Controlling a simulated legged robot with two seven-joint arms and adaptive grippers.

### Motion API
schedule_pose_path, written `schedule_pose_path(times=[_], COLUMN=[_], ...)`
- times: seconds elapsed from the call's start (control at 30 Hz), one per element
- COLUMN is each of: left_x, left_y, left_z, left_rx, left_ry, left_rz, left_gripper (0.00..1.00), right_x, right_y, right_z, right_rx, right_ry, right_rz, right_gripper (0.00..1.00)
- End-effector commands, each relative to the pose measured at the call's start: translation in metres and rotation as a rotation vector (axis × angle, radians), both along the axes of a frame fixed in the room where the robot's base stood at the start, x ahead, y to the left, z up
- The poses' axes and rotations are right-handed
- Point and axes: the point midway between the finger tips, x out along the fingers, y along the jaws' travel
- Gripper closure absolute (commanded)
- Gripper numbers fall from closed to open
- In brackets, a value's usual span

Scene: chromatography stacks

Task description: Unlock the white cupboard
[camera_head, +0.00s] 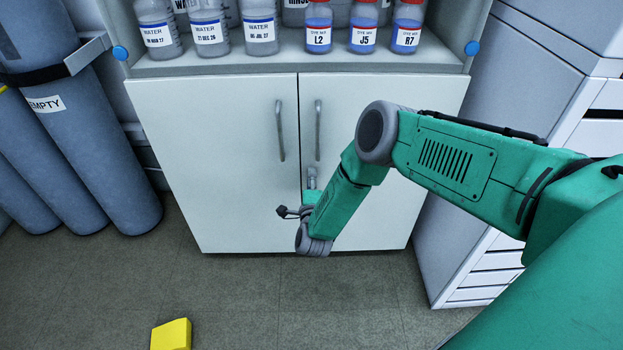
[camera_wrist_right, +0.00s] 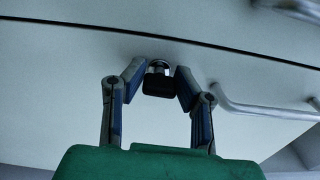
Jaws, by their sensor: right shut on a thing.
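The white cupboard (camera_head: 215,160) stands straight ahead with its two doors shut, an upright metal handle on each beside the middle seam. My right gripper (camera_head: 311,181) is at the right door, just below that door's handle (camera_head: 318,130); my own arm hides much of it. In the right wrist view the gripper (camera_wrist_right: 158,86) is shut on a small black key head (camera_wrist_right: 158,86). A round silver lock (camera_wrist_right: 158,66) shows right behind it, close to the seam. How far the key sits in the lock is hidden. My left gripper is not in view.
Bottles of water (camera_head: 209,30) and dye (camera_head: 363,30) stand on the open shelf above the doors. Grey gas cylinders (camera_head: 85,120) are at the left, a drawer unit (camera_head: 500,110) at the right. A yellow object (camera_head: 171,335) lies on the otherwise clear floor in front.

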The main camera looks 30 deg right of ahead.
Motion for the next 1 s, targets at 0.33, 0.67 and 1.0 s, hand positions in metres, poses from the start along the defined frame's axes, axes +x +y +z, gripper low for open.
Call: schedule_pose_path(times=[0.33,0.67,1.0], left_x=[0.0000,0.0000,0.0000], left_y=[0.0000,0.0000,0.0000], left_z=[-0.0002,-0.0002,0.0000], left_rx=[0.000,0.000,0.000], left_ry=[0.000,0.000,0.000], left_rz=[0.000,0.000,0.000], left_gripper=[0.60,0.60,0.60], right_x=[-0.0011,-0.0014,-0.0012], right_y=[0.0054,0.0059,0.0030], right_z=[-0.0046,-0.0051,-0.0022], right_rx=[-0.051,-0.053,-0.056], right_ry=[0.046,0.049,0.041], right_rz=[0.012,0.012,0.006], right_gripper=[1.00,1.00,0.53])
